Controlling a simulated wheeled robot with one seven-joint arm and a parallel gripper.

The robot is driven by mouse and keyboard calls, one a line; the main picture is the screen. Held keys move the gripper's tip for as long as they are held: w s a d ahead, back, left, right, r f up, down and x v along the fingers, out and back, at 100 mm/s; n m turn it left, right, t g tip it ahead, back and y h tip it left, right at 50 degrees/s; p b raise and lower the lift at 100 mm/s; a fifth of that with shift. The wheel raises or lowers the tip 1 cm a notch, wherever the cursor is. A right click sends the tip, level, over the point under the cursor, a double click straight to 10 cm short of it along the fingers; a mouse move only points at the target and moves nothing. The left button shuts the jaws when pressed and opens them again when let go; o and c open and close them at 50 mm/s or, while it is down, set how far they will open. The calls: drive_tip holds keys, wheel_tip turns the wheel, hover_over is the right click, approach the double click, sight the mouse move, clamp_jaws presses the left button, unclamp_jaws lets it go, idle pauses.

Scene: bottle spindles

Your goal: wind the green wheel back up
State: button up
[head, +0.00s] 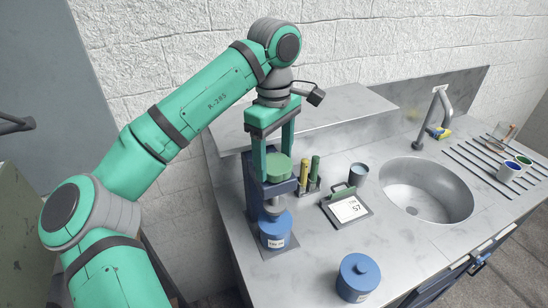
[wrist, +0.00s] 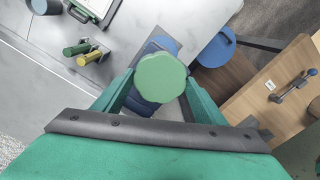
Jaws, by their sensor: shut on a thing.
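The green wheel (head: 277,168) is a lobed knob on top of a dark blue spindle stand (head: 252,190) at the left of the counter. My gripper (head: 273,164) points straight down and is shut on the wheel, one finger on each side. In the wrist view the wheel (wrist: 160,79) sits between both fingers. A blue bottle (head: 273,238) with a label stands on the stand's base, beneath the spindle. The grey spindle end (head: 273,207) is low, at the bottle's top; I cannot tell whether they touch.
A blue lidded jar (head: 358,278) is at the front. The sink (head: 425,190) lies further right. A raised ledge (head: 330,112) runs behind.

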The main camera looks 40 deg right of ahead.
sight(272, 162)
drive_tip(key=shift+w+r+n, duration=0.1)
drive_tip(key=shift+n, duration=0.9)
drive_tip(key=o, duration=1.1)
drive_tip(key=shift+c, duration=0.2)
drive_tip(key=shift+a, duration=0.1)
wheel_tip(272, 162, up, 11)
drive_tip(key=shift+f, duration=0.2)
